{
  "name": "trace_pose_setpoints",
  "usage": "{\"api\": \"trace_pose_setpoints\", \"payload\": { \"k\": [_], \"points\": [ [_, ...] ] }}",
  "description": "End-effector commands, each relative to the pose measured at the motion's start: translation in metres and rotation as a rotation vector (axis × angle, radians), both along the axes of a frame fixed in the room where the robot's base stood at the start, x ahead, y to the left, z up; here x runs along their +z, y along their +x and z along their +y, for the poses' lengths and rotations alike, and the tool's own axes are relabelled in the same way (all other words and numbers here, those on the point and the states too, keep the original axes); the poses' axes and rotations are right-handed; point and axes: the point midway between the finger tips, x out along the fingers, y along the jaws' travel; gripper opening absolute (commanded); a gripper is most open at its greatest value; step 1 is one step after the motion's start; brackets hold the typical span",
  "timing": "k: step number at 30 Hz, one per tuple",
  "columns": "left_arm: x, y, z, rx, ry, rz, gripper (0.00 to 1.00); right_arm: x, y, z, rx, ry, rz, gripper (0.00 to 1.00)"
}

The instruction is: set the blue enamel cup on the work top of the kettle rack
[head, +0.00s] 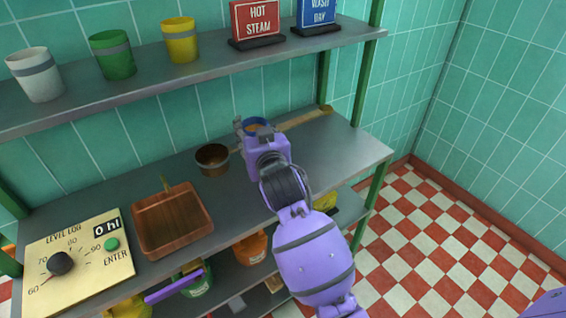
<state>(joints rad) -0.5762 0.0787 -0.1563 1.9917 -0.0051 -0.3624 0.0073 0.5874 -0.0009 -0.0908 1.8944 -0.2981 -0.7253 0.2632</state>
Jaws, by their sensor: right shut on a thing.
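The blue enamel cup (256,121) shows as a blue rim with a brownish inside, at the back of the work top. My right gripper (257,131) is shut on it and hides most of its body. The grey work top (340,150) of the kettle rack runs below the upper shelf. The cup is over the work top, but I cannot tell whether its base touches it. My left gripper is not in view.
A dark copper bowl (212,159) stands left of my right gripper. Further left are a copper pan (172,222) and a level log panel (75,262). White (38,75), green (112,55) and yellow (180,40) cups stand on the upper shelf. The work top's right end is clear.

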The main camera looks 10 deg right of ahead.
Motion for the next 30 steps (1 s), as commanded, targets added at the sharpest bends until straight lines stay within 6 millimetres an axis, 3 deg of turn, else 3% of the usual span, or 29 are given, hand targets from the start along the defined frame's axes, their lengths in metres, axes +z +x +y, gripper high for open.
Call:
{"api": "trace_pose_setpoints", "payload": {
  "k": [1,6,12,23,27,30],
  "points": [
    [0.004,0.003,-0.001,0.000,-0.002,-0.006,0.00,-0.004,0.000,-0.016,-0.004,-0.009,-0.002,0.21],
    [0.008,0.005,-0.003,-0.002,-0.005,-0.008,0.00,-0.023,-0.001,-0.058,-0.003,-0.007,-0.001,0.21],
    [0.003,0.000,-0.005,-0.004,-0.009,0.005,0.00,-0.060,-0.002,-0.092,-0.002,-0.003,0.003,0.21],
    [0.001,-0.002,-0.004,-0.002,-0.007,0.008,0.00,-0.091,-0.002,-0.118,-0.002,-0.003,0.001,0.21],
    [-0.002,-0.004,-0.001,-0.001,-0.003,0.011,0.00,-0.114,-0.002,-0.116,-0.001,0.001,0.002,0.21],
    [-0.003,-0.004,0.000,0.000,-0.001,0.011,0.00,-0.118,-0.002,-0.115,0.000,0.000,-0.002,0.21]
  ]
}}
